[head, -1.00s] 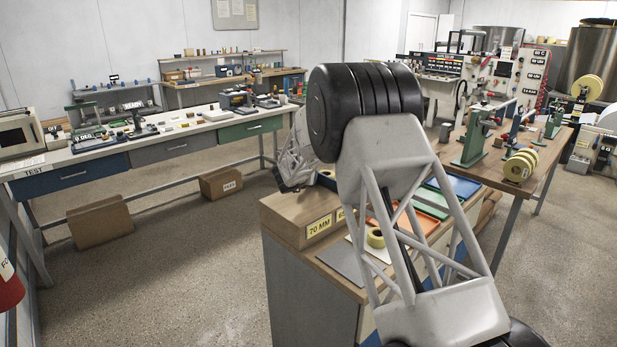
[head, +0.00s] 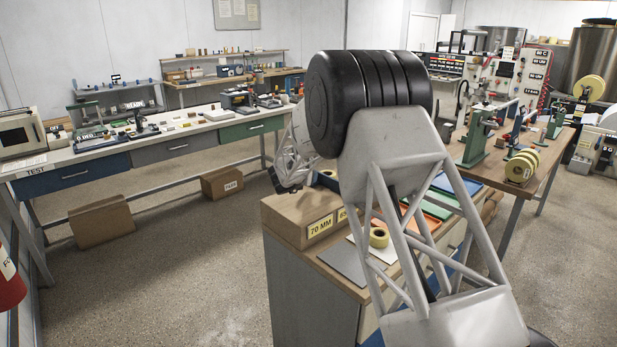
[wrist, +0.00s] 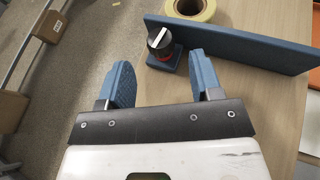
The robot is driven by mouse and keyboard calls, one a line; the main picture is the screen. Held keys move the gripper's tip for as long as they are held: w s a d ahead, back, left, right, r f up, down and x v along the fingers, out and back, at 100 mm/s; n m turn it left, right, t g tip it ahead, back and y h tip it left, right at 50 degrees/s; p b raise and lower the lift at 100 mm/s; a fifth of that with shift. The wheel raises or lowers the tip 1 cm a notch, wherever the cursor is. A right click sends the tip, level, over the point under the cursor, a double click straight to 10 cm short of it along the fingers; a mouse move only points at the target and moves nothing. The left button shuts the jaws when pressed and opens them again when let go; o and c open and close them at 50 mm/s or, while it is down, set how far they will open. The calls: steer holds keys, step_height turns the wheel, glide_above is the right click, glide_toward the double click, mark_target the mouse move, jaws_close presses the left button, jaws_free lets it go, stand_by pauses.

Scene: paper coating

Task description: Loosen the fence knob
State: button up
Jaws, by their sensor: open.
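In the wrist view the fence knob (wrist: 160,42), black with a pale pointer on top and a red ring below, stands on a small blue foot joined to the long blue fence (wrist: 235,45). My gripper (wrist: 162,72) is open and empty, its two blue fingers spread apart. In the head view my own arm hides most of the fence and knob, and the fingers cannot be made out.
A tape roll (wrist: 190,8) lies behind the fence on the wooden top.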

steer(key=shift+v, duration=2.05)
steer(key=shift+s+d+r, duration=0.15)
steer(key=shift+r, duration=0.2)
steer(key=s+d+r+n+g+y, duration=0.1)
steer(key=s+d+r+n+y, duration=0.35)
steer(key=s+r+n, duration=0.5)
steer(key=s+d+r+n+g+y, duration=0.1)
steer(key=s+d+r+n+y, duration=0.2)
steer(key=s+d+r+n, duration=0.7)
steer(key=s+d+f+n+g+h, duration=0.1)
steer(key=s+n, duration=0.5)
steer(key=s, duration=1.1)
steer(key=s+d+f+n+g+h, duration=0.1)
steer(key=s+d+f+n+g, duration=0.3)
steer(key=s, duration=1.2)
steer(key=s+d+f+n+g+h, duration=0.1)
steer(key=s+d+f+n+g, duration=0.2)
steer(key=s, duration=1.4)
steer(key=d+f+n, duration=0.1)
steer(key=d+n, duration=0.2)
steer(key=n, duration=0.4)
steer(key=shift+s, duration=0.4)
